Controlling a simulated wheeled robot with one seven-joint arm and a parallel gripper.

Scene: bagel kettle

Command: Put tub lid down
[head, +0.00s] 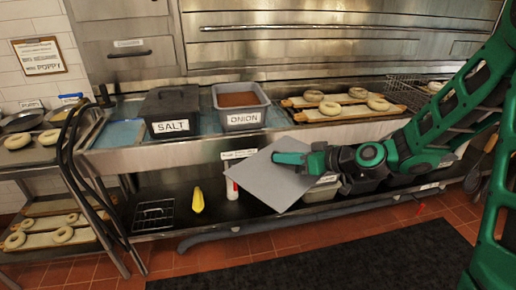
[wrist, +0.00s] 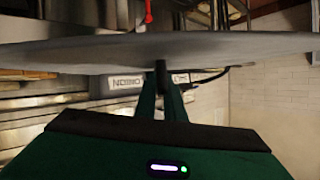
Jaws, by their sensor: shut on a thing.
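The tub lid (head: 268,180) is a flat grey square panel, held tilted in front of the counter in the head view. My gripper (head: 312,160) is shut on the lid near its upper right edge. In the wrist view the lid (wrist: 90,52) spans the picture nearly edge-on, with my gripper (wrist: 161,75) at its near edge. The onion tub (head: 240,100) stands uncovered on the counter with brown contents showing. The salt tub (head: 170,108) beside it on the left has a dark lid on. The lid hides part of the lower shelf.
The lower shelf (head: 222,205) holds a wire rack (head: 154,215), a yellow object (head: 197,200), a white bottle (head: 232,190) and some containers. Boards with bagels (head: 345,105) lie right of the onion tub. Dark hoses or cables (head: 75,160) hang at the left. A blue tray area (head: 118,133) is left of the salt tub.

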